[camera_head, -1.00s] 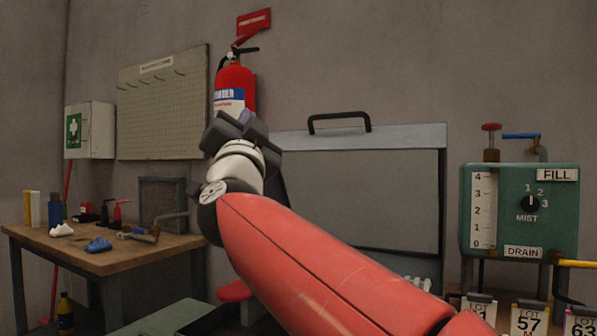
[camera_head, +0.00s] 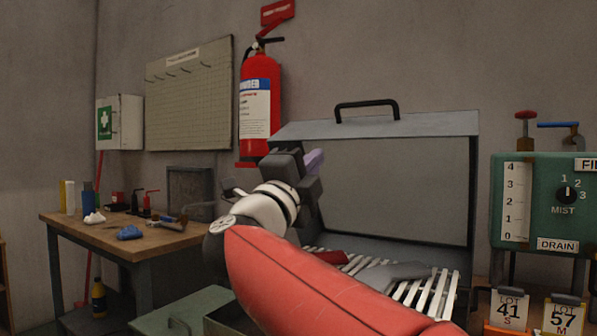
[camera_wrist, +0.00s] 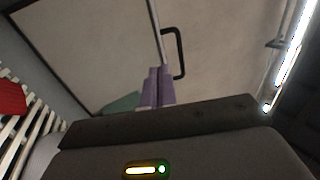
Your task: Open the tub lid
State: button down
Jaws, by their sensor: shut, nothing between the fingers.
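A large grey lid (camera_head: 400,185) with a black bar handle (camera_head: 366,104) stands raised at the back of a slatted bed. It also fills much of the wrist view (camera_wrist: 90,50), with its handle (camera_wrist: 179,55) right of the fingers. A green box (camera_head: 185,308) with a small handle sits low at the left, partly cut off. I cannot tell which of the two is the tub. My gripper (camera_head: 314,160) is in front of the lid's left side, below its handle. Its purple fingers (camera_wrist: 157,88) are shut and empty, apart from the handle.
White slats (camera_head: 440,290) below the lid carry a grey piece (camera_head: 395,272) and a red piece (camera_head: 330,257). A workbench (camera_head: 120,240) with small items is at left. A fire extinguisher (camera_head: 258,105) hangs behind; a green gauge box (camera_head: 545,210) is at right.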

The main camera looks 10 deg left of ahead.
jog(key=shift+p+x, duration=0.5)
jog(key=shift+x, duration=2.1)
